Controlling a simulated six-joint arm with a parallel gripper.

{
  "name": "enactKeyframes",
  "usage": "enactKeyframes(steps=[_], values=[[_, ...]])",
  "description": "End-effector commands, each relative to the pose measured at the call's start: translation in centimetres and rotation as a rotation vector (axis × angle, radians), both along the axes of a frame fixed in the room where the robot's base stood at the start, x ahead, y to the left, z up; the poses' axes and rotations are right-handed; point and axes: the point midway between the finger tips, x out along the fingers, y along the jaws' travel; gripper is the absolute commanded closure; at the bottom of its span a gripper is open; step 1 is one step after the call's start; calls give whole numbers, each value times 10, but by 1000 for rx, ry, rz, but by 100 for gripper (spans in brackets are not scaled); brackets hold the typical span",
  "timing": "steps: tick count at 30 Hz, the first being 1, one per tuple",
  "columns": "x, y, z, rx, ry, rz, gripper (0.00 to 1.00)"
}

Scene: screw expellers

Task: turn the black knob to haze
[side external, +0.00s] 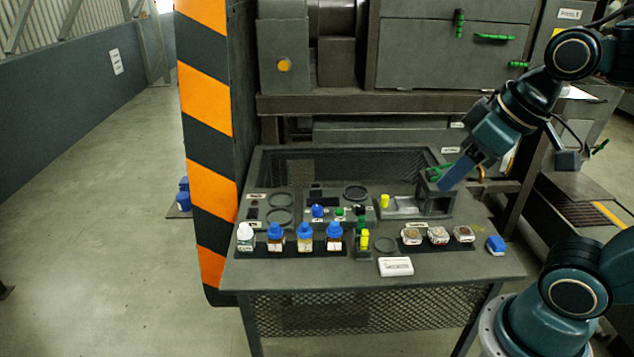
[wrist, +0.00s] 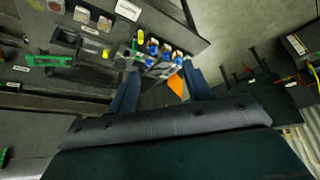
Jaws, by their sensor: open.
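A small black part (side external: 361,208) stands on the middle panel beside a green button (side external: 339,211). It may be the black knob, but it is too small to tell, and I cannot read a haze mark. In the side view my gripper (side external: 456,176) is tilted down at the right back of the table, close to a grey fixture with a green handle (side external: 436,174). I cannot tell whether it touches the fixture. In the wrist view my two blue fingers are spread apart, with nothing between them (wrist: 160,92). The panel lies beyond them, small and partly hidden.
A machine rises behind.

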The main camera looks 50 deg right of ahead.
Motion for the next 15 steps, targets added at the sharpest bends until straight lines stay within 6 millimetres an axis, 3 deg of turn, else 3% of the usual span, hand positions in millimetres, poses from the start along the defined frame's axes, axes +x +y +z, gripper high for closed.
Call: enactKeyframes(steps=[15], values=[[94,-30,10,-66,142,98,50]])
